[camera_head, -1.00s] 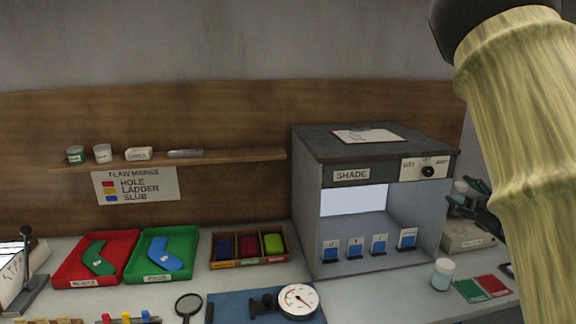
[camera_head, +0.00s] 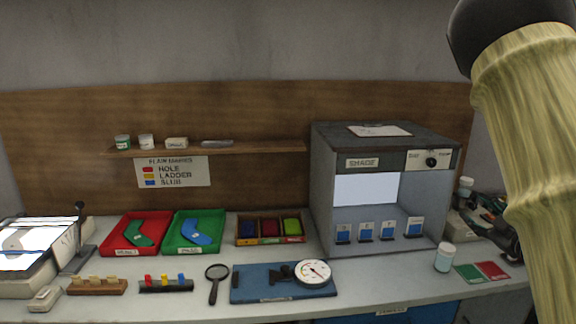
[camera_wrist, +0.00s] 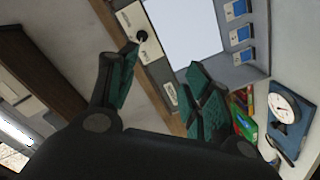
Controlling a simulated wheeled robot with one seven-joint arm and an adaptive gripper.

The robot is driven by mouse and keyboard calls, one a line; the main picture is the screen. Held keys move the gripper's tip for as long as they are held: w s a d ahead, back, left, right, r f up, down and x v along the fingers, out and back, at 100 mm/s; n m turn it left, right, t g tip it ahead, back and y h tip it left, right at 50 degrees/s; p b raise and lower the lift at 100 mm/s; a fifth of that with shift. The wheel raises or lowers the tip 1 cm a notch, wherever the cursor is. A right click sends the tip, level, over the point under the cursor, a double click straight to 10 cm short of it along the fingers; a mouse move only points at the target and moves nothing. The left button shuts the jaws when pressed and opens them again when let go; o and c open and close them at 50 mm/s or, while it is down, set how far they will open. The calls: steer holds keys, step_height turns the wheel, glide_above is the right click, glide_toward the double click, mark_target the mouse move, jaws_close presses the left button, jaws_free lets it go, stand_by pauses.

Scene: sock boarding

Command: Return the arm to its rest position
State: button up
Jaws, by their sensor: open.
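My gripper (camera_wrist: 158,88) is open and empty in the wrist view, its two green-padded fingers spread apart in front of the shade box. In the head view part of my gripper (camera_head: 490,212) shows dark and green at the right, beside the shade box (camera_head: 325,200) and partly hidden behind my arm. My arm's pale, bamboo-like link runs down the right side of the head view. Nothing is between the fingers.
A red tray (camera_head: 112,245) and a green tray (camera_head: 172,246) each hold a sock shape. A gauge (camera_head: 313,272) sits on a blue board (camera_head: 250,290). A small jar (camera_head: 444,257) stands right of the shade box. A lit panel (camera_head: 20,262) is at far left.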

steer(key=s+a+f+m+g+h, duration=0.1)
steer(key=s+a+f+m+g, duration=0.2)
steer(key=f, duration=0.9)
steer(key=s+a+f+m+g, duration=0.15)
steer(key=s+a+f, duration=0.3)
steer(key=f, duration=0.75)
steer(key=s+a+f+m+g+h, duration=0.1)
steer(key=s+a+f+m+g, duration=0.2)
steer(key=f, duration=0.9)
steer(key=s+a+f+m+g, duration=0.1)
steer(key=s+a+f+g, duration=0.2)
steer(key=s+a+f, duration=0.3)
steer(key=s+a+f+m+g, duration=0.1)
steer(key=s+a+f+g, duration=0.2)
steer(key=s, duration=1.1)
steer(key=s+a+f+m+g+y, duration=0.1)
steer(key=s+a+f+g, duration=0.3)
steer(key=s+a+f, duration=0.5)
steer(key=shift+s, duration=1.1)
steer(key=shift+f, duration=0.1)
